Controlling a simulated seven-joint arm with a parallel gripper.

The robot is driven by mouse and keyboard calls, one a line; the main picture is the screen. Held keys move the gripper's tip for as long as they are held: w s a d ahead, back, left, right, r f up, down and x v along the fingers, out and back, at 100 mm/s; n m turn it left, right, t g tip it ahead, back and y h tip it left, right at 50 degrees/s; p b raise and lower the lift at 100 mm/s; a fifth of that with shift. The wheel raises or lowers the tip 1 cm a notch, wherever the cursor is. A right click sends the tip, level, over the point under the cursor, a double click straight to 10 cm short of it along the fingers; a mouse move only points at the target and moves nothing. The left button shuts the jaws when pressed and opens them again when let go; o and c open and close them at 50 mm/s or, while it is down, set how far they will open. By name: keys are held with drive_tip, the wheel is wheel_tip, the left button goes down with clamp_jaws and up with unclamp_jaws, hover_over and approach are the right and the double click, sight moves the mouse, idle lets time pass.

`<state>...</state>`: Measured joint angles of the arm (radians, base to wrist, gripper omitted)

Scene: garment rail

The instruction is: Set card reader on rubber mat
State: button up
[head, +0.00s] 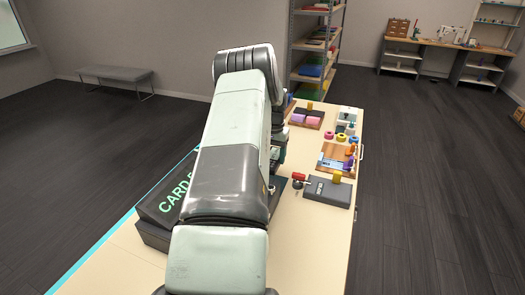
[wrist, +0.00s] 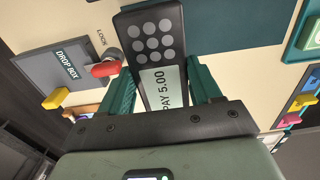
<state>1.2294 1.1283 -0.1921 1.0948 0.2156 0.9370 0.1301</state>
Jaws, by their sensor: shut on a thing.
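The card reader (wrist: 152,45) is a dark handset with round grey keys and a pale screen reading "PAY 5.00". My gripper (wrist: 163,82) is shut on it, with one green finger on each side of the screen end. A dark flat sheet (wrist: 232,22), which looks like the rubber mat, lies beyond the reader in the wrist view. I cannot tell whether the reader touches it. In the head view my arm hides the gripper and the reader.
A grey drop box (head: 327,191) with a yellow piece on top stands right of my arm. A red-handled lock (wrist: 105,68) is close to the reader. A dark "CARD R..." sign (head: 165,203) stands left. Trays and small coloured items fill the far counter.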

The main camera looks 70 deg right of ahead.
drive_tip(key=shift+f, duration=4.1)
drive_tip(key=shift+f, duration=0.3)
drive_tip(key=o, duration=1.4)
drive_tip(key=shift+a, duration=0.1)
drive_tip(key=shift+r, duration=0.1)
drive_tip(key=shift+r, duration=2.4)
drive_tip(key=shift+r, duration=2.5)
